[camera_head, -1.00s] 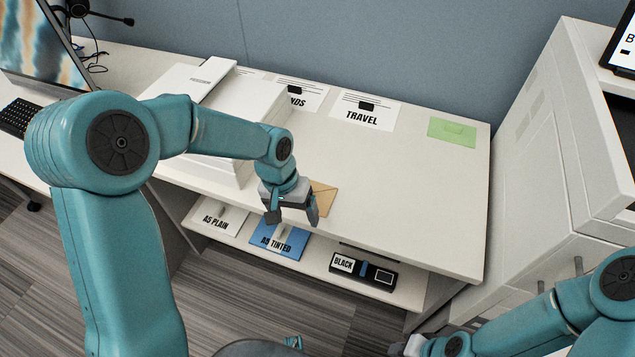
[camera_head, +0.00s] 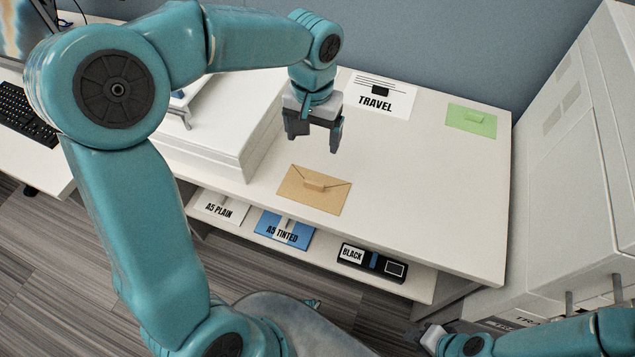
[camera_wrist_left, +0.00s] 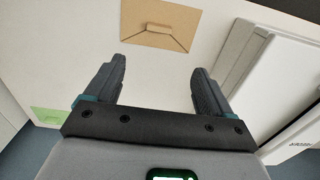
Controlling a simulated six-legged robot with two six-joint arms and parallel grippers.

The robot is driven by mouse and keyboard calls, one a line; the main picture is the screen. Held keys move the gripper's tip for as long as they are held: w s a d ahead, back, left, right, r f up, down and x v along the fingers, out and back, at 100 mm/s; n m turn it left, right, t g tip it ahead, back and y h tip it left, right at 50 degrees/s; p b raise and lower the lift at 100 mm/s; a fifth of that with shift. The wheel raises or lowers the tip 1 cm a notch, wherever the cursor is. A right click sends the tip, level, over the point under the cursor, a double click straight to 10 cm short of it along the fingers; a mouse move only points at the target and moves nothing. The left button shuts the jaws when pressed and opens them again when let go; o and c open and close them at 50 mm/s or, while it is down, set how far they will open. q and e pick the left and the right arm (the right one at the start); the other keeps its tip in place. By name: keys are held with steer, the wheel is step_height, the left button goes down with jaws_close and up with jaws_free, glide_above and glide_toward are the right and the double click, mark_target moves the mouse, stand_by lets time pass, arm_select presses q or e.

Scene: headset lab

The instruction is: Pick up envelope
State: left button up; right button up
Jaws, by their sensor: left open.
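A brown envelope (camera_head: 313,190) with a small raised tab on it lies flat near the front edge of the white desk. It also shows in the left wrist view (camera_wrist_left: 180,18), beyond the fingertips. My left gripper (camera_head: 313,145) is open and empty above the desk, behind the envelope and apart from it. Its two fingers (camera_wrist_left: 158,72) are spread in the wrist view. A green envelope-like piece (camera_head: 471,121) with a similar tab lies at the desk's back right. My right gripper (camera_head: 425,338) is partly visible at the bottom; its jaws are unclear.
A white boxy unit (camera_head: 215,135) stands left of the envelope. A TRAVEL card (camera_head: 378,97) lies at the back. A lower shelf holds A5 PLAIN (camera_head: 221,208), A5 TINTED (camera_head: 284,232) and BLACK (camera_head: 370,263) items. The desk right of the envelope is clear.

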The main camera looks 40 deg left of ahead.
arm_select(q)
glide_toward(315, 178)
steer(key=shift+s+d+f+b, duration=0.2)
steer(key=shift+s+d+f, duration=0.15)
steer(key=shift+s, duration=0.25)
steer(key=shift+s+d+f+b, duration=0.25)
steer(key=shift+s+f, duration=0.1)
steer(key=shift+s, duration=0.25)
step_height(315, 178, down, 5)
steer(key=shift+d+r, duration=0.15)
steer(key=shift+c, duration=0.3)
steer(key=c, duration=1)
